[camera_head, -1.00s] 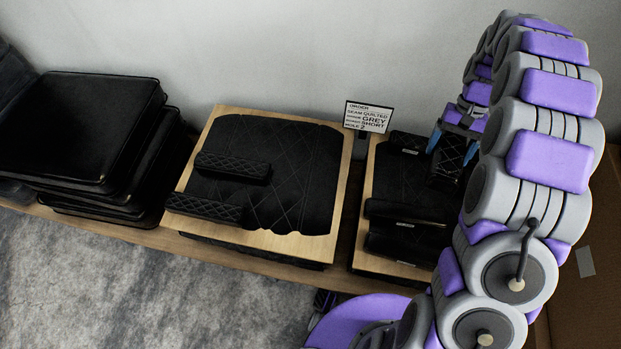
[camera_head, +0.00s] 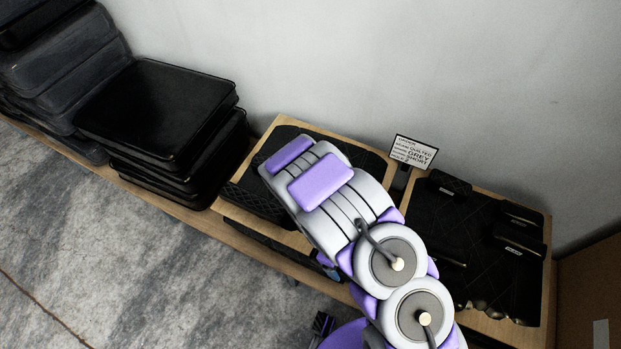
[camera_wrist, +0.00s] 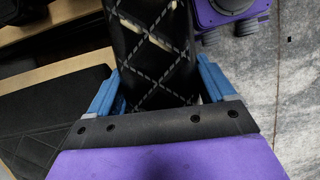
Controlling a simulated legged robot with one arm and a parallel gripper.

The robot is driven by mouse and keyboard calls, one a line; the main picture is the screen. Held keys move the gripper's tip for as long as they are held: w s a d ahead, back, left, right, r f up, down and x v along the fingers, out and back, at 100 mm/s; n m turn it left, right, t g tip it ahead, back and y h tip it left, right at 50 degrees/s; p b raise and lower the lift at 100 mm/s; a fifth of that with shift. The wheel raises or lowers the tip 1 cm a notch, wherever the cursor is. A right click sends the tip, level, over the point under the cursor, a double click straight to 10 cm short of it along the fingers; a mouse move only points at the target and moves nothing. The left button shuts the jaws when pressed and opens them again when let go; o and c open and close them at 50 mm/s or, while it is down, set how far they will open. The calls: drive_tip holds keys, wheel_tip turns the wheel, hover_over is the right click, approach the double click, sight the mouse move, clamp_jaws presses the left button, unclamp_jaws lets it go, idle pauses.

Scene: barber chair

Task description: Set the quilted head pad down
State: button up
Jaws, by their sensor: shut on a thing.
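My gripper (camera_wrist: 158,84) has its blue fingers on both sides of a black quilted head pad (camera_wrist: 150,50) with pale diamond stitching, and it is shut on it. The pad points away from the wrist in the wrist view, with grey floor to its right. In the head view my arm covers the pad and most of the gripper, near the front edge of the bench. A wooden board with a black quilted cushion (camera_head: 352,153) lies partly behind my arm. Whether the held pad touches anything below cannot be told.
A second board (camera_head: 541,225) on the right carries several black pads. A small order sign (camera_head: 414,152) stands between the boards. Stacked black cushions (camera_head: 155,110) stand on the left. A cardboard-brown surface (camera_head: 580,290) is at far right. Grey floor lies in front.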

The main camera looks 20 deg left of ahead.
drive_tip(key=shift+s+d+f+n, duration=0.1)
drive_tip(key=shift+s+d+n, duration=0.05)
drive_tip(key=shift+s+n, duration=0.2)
drive_tip(key=shift+w+a+f, duration=0.1)
drive_tip(key=shift+w+a, duration=0.1)
drive_tip(key=shift+w, duration=0.05)
drive_tip(key=w+a, duration=0.3)
drive_tip(key=w, duration=0.1)
drive_tip(key=w+a+f+b, duration=0.1)
drive_tip(key=w+a, duration=0.2)
drive_tip(key=w, duration=0.1)
drive_tip(key=w+a+b, duration=0.1)
drive_tip(key=w+a, duration=0.2)
drive_tip(key=w, duration=0.1)
drive_tip(key=shift+w+f, duration=0.15)
drive_tip(key=shift+f, duration=0.1)
drive_tip(key=shift+w+f, duration=0.1)
drive_tip(key=shift+w, duration=0.05)
wheel_tip(320, 180, down, 3)
drive_tip(key=shift+f+b, duration=0.2)
drive_tip(key=shift+b, duration=0.25)
drive_tip(key=o, duration=1.1)
drive_tip(key=shift+r, duration=0.1)
